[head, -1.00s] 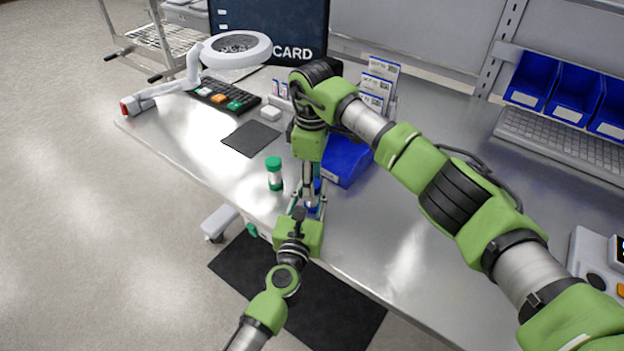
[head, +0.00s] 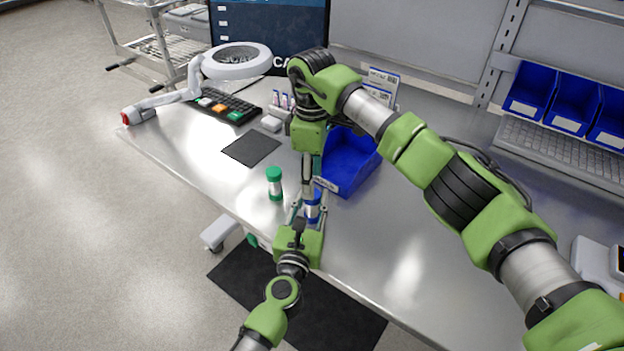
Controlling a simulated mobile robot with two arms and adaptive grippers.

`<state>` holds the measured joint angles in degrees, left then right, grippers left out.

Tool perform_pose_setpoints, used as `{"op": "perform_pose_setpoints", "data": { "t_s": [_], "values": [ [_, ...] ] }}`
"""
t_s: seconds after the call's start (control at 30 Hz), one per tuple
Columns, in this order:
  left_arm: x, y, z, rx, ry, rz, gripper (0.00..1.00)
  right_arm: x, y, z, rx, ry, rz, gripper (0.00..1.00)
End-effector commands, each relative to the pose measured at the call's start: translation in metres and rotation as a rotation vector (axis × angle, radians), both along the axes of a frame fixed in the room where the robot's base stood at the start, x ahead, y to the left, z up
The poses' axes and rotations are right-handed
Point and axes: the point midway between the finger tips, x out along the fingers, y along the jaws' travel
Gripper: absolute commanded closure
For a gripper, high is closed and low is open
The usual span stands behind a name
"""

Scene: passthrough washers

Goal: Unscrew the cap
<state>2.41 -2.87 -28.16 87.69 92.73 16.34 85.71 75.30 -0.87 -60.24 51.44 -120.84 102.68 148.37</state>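A small blue-and-white vial (head: 312,207) stands upright near the front edge of the table, with blue at its top. My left gripper (head: 308,212) comes from the front edge, its fingers on either side of the vial, apparently shut on it. My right gripper (head: 309,187) points straight down just above the vial's top. Its fingers overlap the vial and partly hide the cap, so I cannot tell whether they grip it. A green-capped vial (head: 274,184) stands upright to the left, untouched.
A blue bin (head: 350,165) stands close behind the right gripper. A dark mat (head: 251,149), a white magnifier lamp (head: 236,60) and a keypad (head: 225,103) are at the left. A keyboard (head: 560,145) and blue bins (head: 572,98) are at the right. The middle right of the table is clear.

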Motion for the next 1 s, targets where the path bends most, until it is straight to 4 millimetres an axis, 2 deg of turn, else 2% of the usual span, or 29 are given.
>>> {"op": "perform_pose_setpoints", "data": {
  "t_s": [0.03, 0.07, 0.47, 0.57, 0.8, 1.0],
  "values": [
    [0.000, 0.000, 0.000, 0.000, 0.000, 0.000, 0.57, 0.000, 0.000, 0.000, 0.000, 0.000, 0.000, 0.55],
    [0.000, 0.000, 0.000, 0.000, 0.000, 0.000, 0.53, 0.000, 0.000, 0.000, 0.000, 0.000, 0.000, 0.55],
    [-0.004, 0.001, -0.001, -0.001, 0.001, 0.000, 0.53, 0.000, 0.000, 0.000, 0.000, 0.000, 0.000, 0.55],
    [-0.016, 0.003, -0.001, -0.002, 0.002, 0.000, 0.53, 0.000, 0.000, -0.001, 0.000, 0.000, 0.000, 0.55],
    [-0.065, 0.014, -0.002, 0.000, 0.004, 0.000, 0.53, 0.000, 0.000, -0.001, 0.000, 0.000, 0.000, 0.55],
    [-0.100, 0.022, -0.001, 0.004, 0.002, -0.001, 0.53, 0.000, 0.000, 0.000, 0.000, 0.000, 0.000, 0.55]
  ]
}}
